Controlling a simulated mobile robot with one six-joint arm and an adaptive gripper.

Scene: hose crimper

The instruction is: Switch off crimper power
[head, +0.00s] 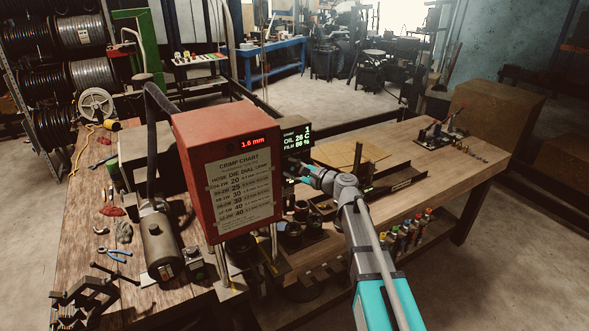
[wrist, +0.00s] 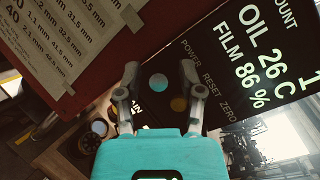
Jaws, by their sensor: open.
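The red crimper (head: 195,150) stands on the wooden bench, with a lit red 1.6 mm readout and a crimp chart on its front. Its dark control panel (head: 297,140) is beside it, with a lit green display; the wrist view shows this panel (wrist: 245,60) tilted, reading OIL 26 C and FILM 86 %. The panel is labelled POWER, RESET and ZERO. A pale blue-grey round button (wrist: 158,83) shows between my fingers, and an amber button (wrist: 178,104) lies beside it. My gripper (wrist: 159,69) is open and empty in front of the panel; contact cannot be told.
A grey cylinder (head: 162,245) and loose tools crowd the bench left of the crimper. Dark round dies (head: 290,235) stand below my gripper. A flat board (head: 350,153) and a dark rail lie to the right. The bench's right part (head: 440,175) is mostly clear.

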